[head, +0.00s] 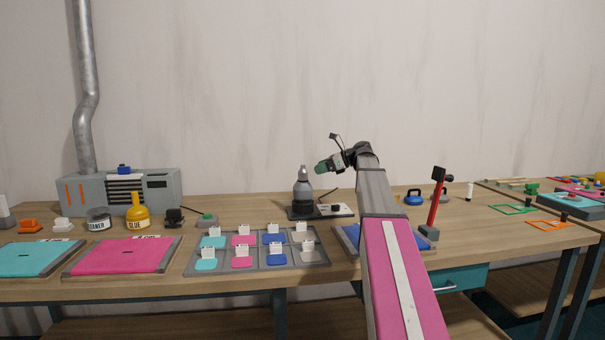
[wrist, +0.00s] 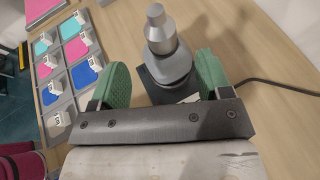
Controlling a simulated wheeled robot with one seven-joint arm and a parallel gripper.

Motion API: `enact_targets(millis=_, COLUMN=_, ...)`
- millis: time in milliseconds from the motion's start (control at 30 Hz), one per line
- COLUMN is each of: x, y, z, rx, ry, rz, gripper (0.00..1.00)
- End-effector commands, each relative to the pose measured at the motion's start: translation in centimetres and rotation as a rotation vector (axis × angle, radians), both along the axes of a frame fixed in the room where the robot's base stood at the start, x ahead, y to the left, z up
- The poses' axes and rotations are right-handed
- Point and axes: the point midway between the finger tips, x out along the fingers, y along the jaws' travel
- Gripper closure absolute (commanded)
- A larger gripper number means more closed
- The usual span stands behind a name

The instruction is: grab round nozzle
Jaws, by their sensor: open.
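A grey round nozzle (head: 303,172) tops an upright, dark grey bottle-shaped tool (head: 303,196) on the workbench. In the wrist view the stepped, tapering nozzle (wrist: 158,30) is at the top centre, above the tool's wider grey body (wrist: 170,70). My gripper (head: 321,167) is just right of the nozzle in the head view, at about its height. In the wrist view the green fingers of my gripper (wrist: 162,68) are apart, one to each side of the tool's body in the picture. Nothing is visibly held; I cannot tell whether a finger touches the tool.
The tool stands on a dark base plate (head: 338,212) with a cable (wrist: 285,86) running right. A grey tray (head: 190,268) of coloured patches lies in front. A yellow glue bottle (head: 138,214) and grey machine (head: 165,185) stand left. A red-handled tool (head: 435,200) stands upright right of my arm.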

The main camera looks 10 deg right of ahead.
Motion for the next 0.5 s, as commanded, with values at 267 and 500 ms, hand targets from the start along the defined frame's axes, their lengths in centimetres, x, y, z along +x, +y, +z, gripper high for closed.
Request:
enact_targets(millis=267, x=0.9, y=2.0, z=-0.9, rx=0.000, ry=-0.001, rz=0.000, gripper=0.29)
enact_targets(millis=500, x=2.0, y=4.6, z=-1.9, rx=0.000, ry=0.000, rz=0.002, gripper=0.29)
